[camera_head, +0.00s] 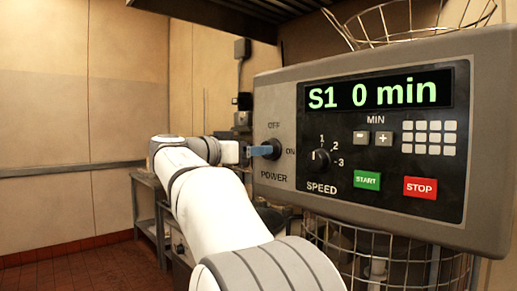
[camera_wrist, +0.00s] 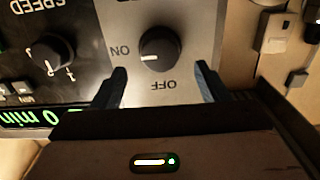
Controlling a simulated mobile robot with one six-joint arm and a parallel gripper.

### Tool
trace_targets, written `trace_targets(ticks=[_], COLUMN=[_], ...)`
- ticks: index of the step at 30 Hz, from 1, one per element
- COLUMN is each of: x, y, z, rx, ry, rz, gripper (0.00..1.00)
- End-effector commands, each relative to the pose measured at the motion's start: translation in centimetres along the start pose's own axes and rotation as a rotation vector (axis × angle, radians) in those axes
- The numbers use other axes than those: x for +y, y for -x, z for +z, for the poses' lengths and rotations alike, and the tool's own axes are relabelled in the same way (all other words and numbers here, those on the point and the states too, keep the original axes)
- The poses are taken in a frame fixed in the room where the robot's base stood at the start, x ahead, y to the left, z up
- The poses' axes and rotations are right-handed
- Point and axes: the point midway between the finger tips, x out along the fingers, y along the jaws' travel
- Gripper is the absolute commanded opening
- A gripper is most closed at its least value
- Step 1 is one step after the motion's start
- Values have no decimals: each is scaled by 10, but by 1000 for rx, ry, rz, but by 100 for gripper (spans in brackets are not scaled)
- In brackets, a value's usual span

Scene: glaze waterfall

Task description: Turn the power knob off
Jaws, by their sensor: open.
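The power knob (camera_wrist: 158,47) is a round black dial on a light grey plate. Its white pointer line is toward the ON label, and the OFF label lies between the knob and my gripper in the wrist view. My gripper (camera_wrist: 160,84) is open, with one dark finger on each side below the knob in that view; I see no contact. In the head view my gripper (camera_head: 258,151) is at the left end of the control panel (camera_head: 290,180), in front of the power knob (camera_head: 274,147) and partly hiding it.
The display (camera_head: 375,93) reads "S1 0 min". A speed knob (camera_head: 320,158), a green START button (camera_head: 367,180) and a red STOP button (camera_head: 420,188) are on the panel. A wire guard (camera_head: 345,240) is below. Open floor lies at left.

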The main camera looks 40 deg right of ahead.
Motion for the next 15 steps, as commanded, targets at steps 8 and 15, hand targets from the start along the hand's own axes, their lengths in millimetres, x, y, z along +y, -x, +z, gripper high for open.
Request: trace_targets(ticks=[8, 15], x=[0, 0], y=[-37, -43], z=[-1, 1], rx=[-1, -2], ry=[2, 2], rz=[0, -4], gripper=[68, 68])
